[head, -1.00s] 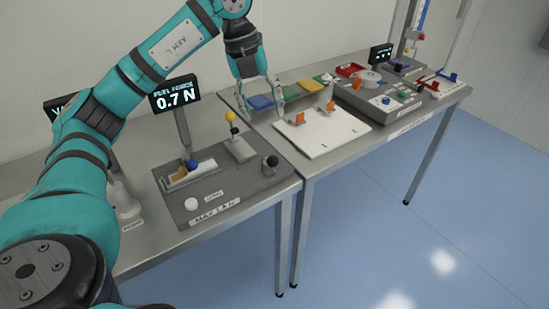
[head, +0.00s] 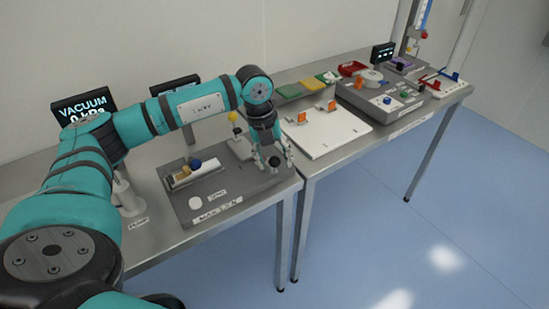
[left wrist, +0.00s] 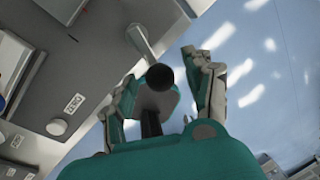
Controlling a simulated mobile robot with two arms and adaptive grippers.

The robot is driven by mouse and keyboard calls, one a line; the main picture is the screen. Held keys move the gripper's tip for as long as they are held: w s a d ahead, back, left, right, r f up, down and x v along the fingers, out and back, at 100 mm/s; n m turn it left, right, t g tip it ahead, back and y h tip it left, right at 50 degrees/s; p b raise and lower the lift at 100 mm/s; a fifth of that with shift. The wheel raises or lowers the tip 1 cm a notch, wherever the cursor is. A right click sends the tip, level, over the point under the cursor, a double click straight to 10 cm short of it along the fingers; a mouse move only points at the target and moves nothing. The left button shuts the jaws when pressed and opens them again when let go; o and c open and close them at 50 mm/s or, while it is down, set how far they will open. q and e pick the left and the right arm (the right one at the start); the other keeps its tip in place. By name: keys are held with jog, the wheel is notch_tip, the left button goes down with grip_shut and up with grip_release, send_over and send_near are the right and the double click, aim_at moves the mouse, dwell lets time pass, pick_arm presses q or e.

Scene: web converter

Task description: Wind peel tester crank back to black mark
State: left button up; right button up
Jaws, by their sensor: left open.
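The peel tester is a grey base (head: 235,188) on the near bench, with a yellow knob (head: 233,117) on a post and a blue ball knob (head: 196,164) at its carriage. My left gripper (head: 275,156) is open and points down at the base's right end, where the crank is. In the left wrist view, the crank's black knob (left wrist: 160,77) shows between the two open fingers, with a gap on the right finger's side. The light crank arm (left wrist: 139,38) runs up from it. I cannot make out the black mark. My right gripper is not in view.
A vacuum display (head: 86,106) stands at the left, and another display is mostly hidden behind my arm. A white board (head: 325,135) with orange clips lies on the bench to the right. A white round button (head: 195,203) sits on the tester base. The blue floor is open in front.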

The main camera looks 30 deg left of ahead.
pick_arm(q)
jog(key=shift+d+f, duration=0.1)
jog(key=shift+f, duration=0.5)
jog(key=shift+w, duration=0.1)
grip_shut()
